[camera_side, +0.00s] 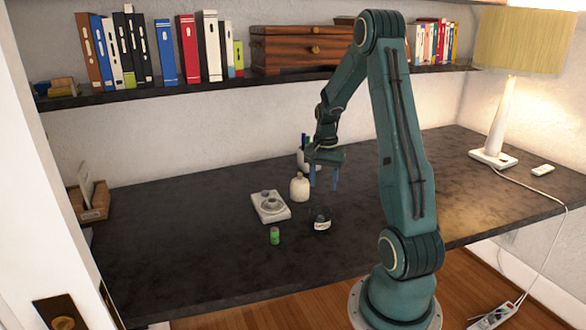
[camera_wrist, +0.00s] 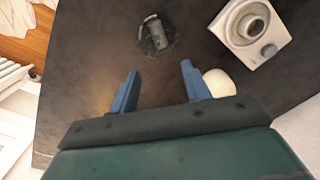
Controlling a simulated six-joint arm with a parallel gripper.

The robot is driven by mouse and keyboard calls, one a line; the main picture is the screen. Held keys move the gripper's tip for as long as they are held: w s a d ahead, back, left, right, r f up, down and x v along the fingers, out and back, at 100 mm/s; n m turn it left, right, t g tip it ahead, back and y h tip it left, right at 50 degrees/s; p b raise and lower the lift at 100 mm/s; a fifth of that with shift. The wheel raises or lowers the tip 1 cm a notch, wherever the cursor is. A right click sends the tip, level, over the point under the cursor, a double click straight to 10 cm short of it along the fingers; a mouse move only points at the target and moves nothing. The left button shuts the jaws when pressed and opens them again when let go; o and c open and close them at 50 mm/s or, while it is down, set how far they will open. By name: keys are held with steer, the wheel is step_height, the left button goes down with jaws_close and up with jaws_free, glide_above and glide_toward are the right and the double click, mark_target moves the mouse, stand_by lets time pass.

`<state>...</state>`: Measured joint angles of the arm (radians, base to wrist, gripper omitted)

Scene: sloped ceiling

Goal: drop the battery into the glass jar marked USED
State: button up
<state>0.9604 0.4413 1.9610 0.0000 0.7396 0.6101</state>
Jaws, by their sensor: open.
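A small green battery (camera_side: 275,236) stands upright on the dark desk in the side view. It does not show in the wrist view. The glass jar (camera_side: 320,220) stands to its right, with a pale label too small to read. The wrist view looks down on the jar (camera_wrist: 142,42), with a grey cylindrical thing visible inside it. My gripper (camera_side: 323,187) is open and empty, fingers pointing down, above the desk and behind the jar. In the wrist view my gripper (camera_wrist: 160,68) has its two blue fingers spread apart, with bare desk between them.
A white scale-like device (camera_side: 277,211) lies behind the battery. A cream bottle (camera_side: 299,188) stands close to my gripper; in the wrist view it is partly behind the right finger. A cup with pens (camera_side: 302,158) is farther back.

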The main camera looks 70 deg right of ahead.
steer(key=shift+r, duration=0.1)
step_height(320, 180, up, 14)
steer(key=shift+f, duration=0.2)
stand_by(0.5)
stand_by(0.3)
steer(key=w+a+r+n+t+h, duration=0.1)
steer(key=a+r+n, duration=0.25)
steer(key=a, duration=0.65)
steer(key=w+a+r+n+t, duration=0.15)
steer(key=a+n, duration=0.35)
steer(key=a, duration=0.5)
steer(key=s+a+n+t, duration=0.1)
steer(key=s+a+n, duration=0.3)
steer(key=a, duration=0.3)
steer(key=s+a+f+n+t+y, duration=0.1)
steer(key=s+a+n+t, duration=0.1)
steer(key=s+a+n, duration=0.2)
steer(key=a+n, duration=0.1)
steer(key=a, duration=0.2)
steer(key=shift+s, duration=0.25)
